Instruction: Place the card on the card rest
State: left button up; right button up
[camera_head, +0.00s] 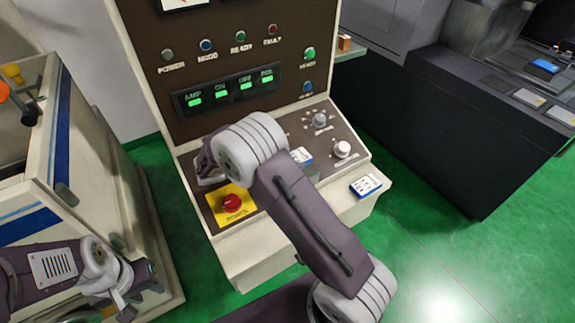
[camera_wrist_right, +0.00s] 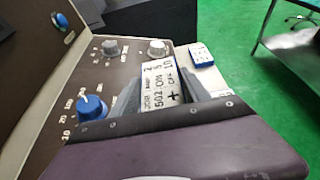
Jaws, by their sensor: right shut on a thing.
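In the right wrist view my right gripper (camera_wrist_right: 161,80) is shut on a white card (camera_wrist_right: 160,92) with black print, held between its two grey fingers over the sloped control panel. The card's far end points toward the pale knob.
The panel carries a grey knob (camera_head: 320,118), a pale knob (camera_head: 342,148), a blue knob (camera_wrist_right: 92,108) and a red button on a yellow plate (camera_head: 232,203). A dark machine (camera_head: 450,130) stands at the right. Green floor lies clear between it and the cabinet.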

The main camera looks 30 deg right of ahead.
jog(key=shift+w+a+f, duration=0.2)
jog(key=shift+w+f, duration=0.2)
jog(key=shift+w, duration=0.25)
jog(key=shift+d+f, duration=0.15)
notch_tip(320, 180, down, 4)
jog(key=shift+s+r+p, duration=0.1)
jog(key=shift+r+p, duration=0.1)
jog(key=shift+p, duration=0.25)
jog(key=shift+f, duration=0.25)
jog(key=o, duration=1.1)
